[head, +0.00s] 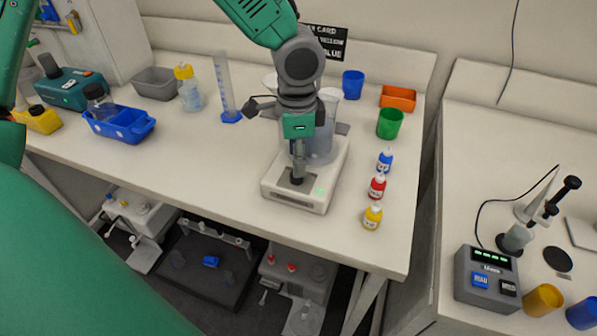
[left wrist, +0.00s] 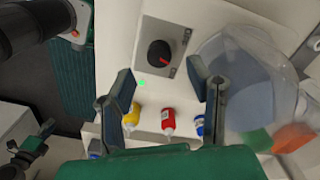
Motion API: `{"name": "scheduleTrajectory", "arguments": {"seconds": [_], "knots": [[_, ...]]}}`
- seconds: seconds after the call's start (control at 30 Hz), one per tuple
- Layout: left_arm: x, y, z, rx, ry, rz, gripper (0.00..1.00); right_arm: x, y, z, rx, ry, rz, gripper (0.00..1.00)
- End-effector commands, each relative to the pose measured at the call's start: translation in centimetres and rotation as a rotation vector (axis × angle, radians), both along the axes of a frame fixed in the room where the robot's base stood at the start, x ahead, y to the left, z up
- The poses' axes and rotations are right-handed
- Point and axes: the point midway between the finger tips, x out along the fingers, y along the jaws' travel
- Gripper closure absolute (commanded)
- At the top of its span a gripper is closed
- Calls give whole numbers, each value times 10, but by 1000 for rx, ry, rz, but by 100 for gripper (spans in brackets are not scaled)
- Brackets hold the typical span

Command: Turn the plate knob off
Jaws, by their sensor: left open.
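The white plate (head: 283,196) stands near the table's front edge, with a lit green light at its front. Its black round knob (left wrist: 160,53) has a red mark and sits on a grey square panel in the left wrist view. In the head view the finger of my left gripper (head: 297,172) hides most of the knob. In the left wrist view my left gripper (left wrist: 160,78) is open and empty, its two fingers either side of the knob's line. I cannot tell whether they touch it. My right gripper does not show clearly.
A clear beaker (head: 322,148) stands on the plate behind my gripper. Yellow (head: 372,217), red (head: 377,187) and blue (head: 385,160) bottles line its right side. A green cup (head: 390,123) stands behind them.

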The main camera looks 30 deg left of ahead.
Motion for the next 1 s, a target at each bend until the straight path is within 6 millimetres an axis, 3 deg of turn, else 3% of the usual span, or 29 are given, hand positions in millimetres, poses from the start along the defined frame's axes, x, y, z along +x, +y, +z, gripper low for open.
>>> {"name": "scheduleTrajectory", "arguments": {"seconds": [0.1, 0.23, 0.67, 0.8, 1.0], "knots": [[-1, 0, -23, 0, 3, -2, 54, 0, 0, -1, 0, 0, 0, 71], [-1, 0, -38, 2, 1, -1, 54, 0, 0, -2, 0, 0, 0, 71], [0, 0, -46, 0, -1, 0, 54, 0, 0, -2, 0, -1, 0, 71], [0, 0, -46, 0, -1, 0, 100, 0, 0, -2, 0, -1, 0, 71], [0, 0, -46, 0, -1, 4, 100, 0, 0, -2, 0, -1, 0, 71]]}}
